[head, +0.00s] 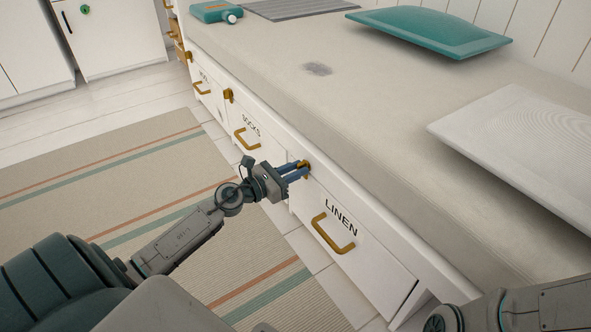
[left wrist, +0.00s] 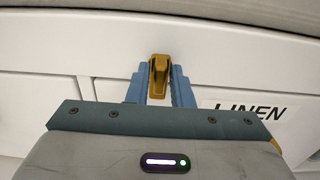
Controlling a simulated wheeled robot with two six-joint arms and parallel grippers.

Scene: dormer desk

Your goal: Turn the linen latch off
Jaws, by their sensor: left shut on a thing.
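The linen latch (head: 304,166) is a small brass piece at the upper left corner of the drawer front marked LINEN (head: 341,215). It also shows in the left wrist view (left wrist: 159,72), between the blue fingers. My left gripper (head: 299,171) is at the latch, its fingers shut on it, one on each side. The fingers hide part of the latch in the head view. My right arm shows at the lower right of the head view, but its gripper is out of view.
A brass drawer handle (head: 333,234) sits below the LINEN label. The SOCKS drawer (head: 250,125) is to the left, with its own latch (head: 228,95). A cushioned bench top (head: 330,100) overhangs the drawers. A striped rug (head: 110,190) covers the floor in front.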

